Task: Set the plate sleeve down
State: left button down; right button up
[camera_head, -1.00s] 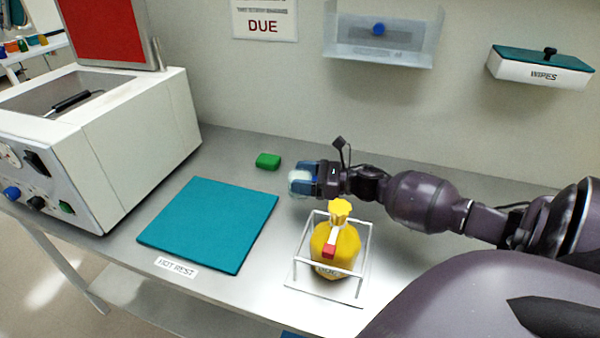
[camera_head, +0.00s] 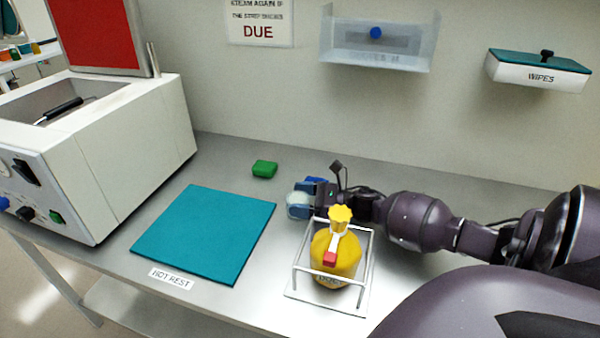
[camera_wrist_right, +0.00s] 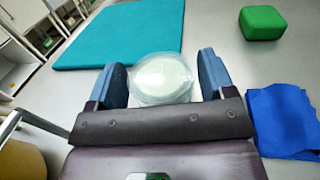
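The plate sleeve (camera_head: 299,205) is a pale, translucent round piece at the tip of my right gripper (camera_head: 302,195). In the right wrist view the sleeve (camera_wrist_right: 163,78) sits between the two blue fingers of the right gripper (camera_wrist_right: 164,80), which close on its sides. It is over the bare bench, right of the teal mat (camera_head: 205,233); whether its underside touches the bench I cannot tell. My left gripper is not in view.
A yellow bottle (camera_head: 336,252) in a white wire frame (camera_head: 300,290) stands just in front of my right gripper. A green block (camera_head: 264,169) lies behind, and a blue cloth (camera_wrist_right: 284,121) beside the gripper. A white machine (camera_head: 120,160) stands left.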

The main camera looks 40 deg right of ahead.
jog(key=shift+o, duration=1.2)
